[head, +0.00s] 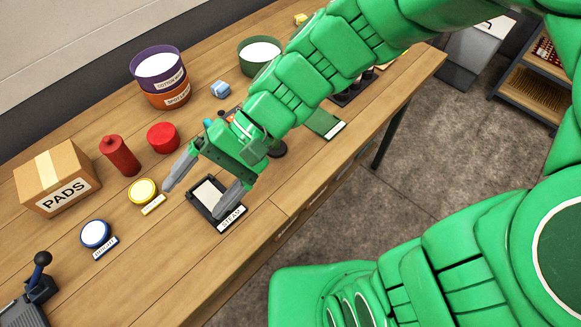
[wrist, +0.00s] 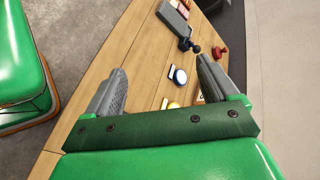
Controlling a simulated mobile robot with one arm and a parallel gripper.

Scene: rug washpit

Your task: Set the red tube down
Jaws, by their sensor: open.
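The red tube (head: 121,156) stands on the wooden bench (head: 75,205), between the PADS box and a round red pot (head: 163,138). My gripper (head: 191,202) is open with nothing between its fingers. It is above the bench to the right of the red tube and apart from it, over a black tray labelled STEAM (head: 204,217). I cannot make out the red tube in that view.
A cardboard PADS box (head: 60,181) stands left. Yellow (head: 143,190) and blue-rimmed (head: 95,234) discs with labels lie in front. Stacked purple (head: 157,63) and orange (head: 176,97) bowls and a green bowl (head: 259,52) stand behind. A black-knobbed lever (head: 41,260) is front left.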

